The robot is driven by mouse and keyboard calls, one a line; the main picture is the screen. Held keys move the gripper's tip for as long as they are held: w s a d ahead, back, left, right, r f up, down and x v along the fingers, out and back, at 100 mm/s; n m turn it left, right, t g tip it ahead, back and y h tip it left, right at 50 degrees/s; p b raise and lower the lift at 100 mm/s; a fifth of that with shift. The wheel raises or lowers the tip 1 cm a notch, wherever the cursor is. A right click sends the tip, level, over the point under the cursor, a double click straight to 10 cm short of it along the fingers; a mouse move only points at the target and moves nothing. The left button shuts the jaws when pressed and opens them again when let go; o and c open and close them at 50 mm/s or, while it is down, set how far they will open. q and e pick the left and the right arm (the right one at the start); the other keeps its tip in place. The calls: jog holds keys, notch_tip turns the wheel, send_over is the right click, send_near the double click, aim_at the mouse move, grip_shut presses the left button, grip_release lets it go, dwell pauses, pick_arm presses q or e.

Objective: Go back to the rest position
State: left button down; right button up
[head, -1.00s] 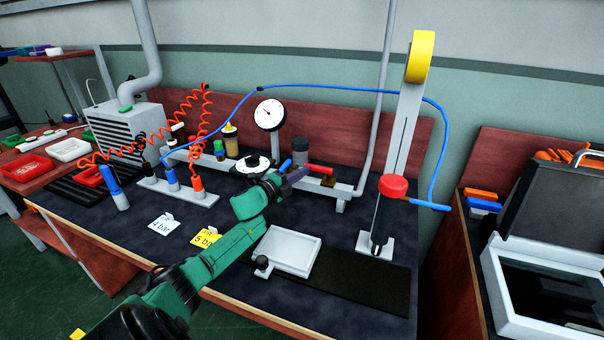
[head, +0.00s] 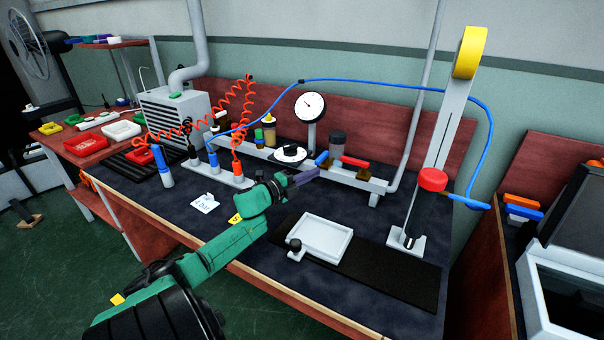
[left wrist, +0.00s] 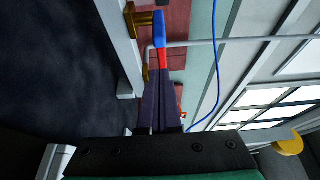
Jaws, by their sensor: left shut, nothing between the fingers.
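My left arm, green and black, reaches in from the lower left of the head view. My left gripper (head: 312,175) has purple fingers that are shut and empty, in front of the blue valve handle (head: 321,158) and the red valve handle (head: 355,162). In the left wrist view the shut dark purple fingers (left wrist: 160,100) point up the picture, with the blue handle (left wrist: 146,28) and red handle (left wrist: 163,60) beyond their tips. I cannot tell the exact gap, but no grip shows. My right gripper is in neither view.
The dark workbench (head: 330,285) holds a white tray (head: 322,238), a gauge (head: 309,106) and a leaning grey post with a red knob (head: 433,179). A blue hose (head: 400,83) arches above. An orange coiled hose (head: 215,118) stands to the left. Open floor (head: 45,270) lies at lower left.

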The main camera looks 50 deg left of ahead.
pick_arm(q)
jog(key=s, duration=0.1)
jog(key=s+a, duration=0.1)
jog(key=shift+s, duration=0.3)
